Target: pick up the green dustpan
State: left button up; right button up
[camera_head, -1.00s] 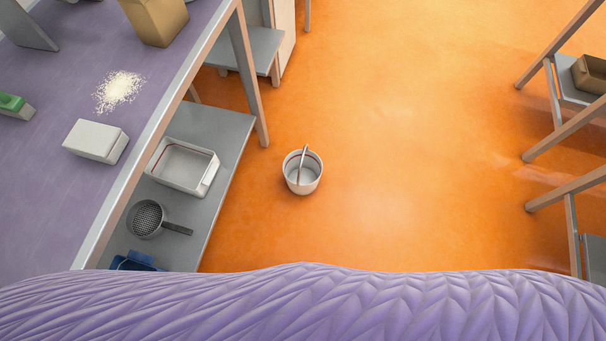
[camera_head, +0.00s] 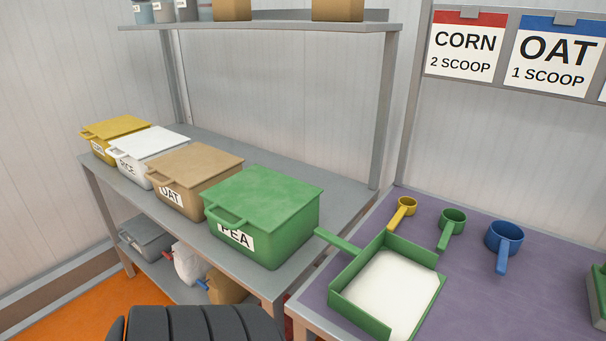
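The green dustpan (camera_head: 358,316) lies on the purple tabletop at the lower right of the head view. It has raised green walls and a white inner area. Its green handle (camera_head: 338,241) points to the upper left, toward the green PEA bin. Neither of my grippers is in view.
Yellow (camera_head: 406,206), green (camera_head: 451,220) and blue (camera_head: 504,240) scoops lie behind the dustpan. A grey shelf (camera_head: 345,174) to the left holds yellow, white, tan and green (camera_head: 262,205) lidded bins. A green-and-grey object (camera_head: 598,300) is cut off at the right edge.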

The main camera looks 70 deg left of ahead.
aim_at(391, 285)
jog(key=u, duration=1.5)
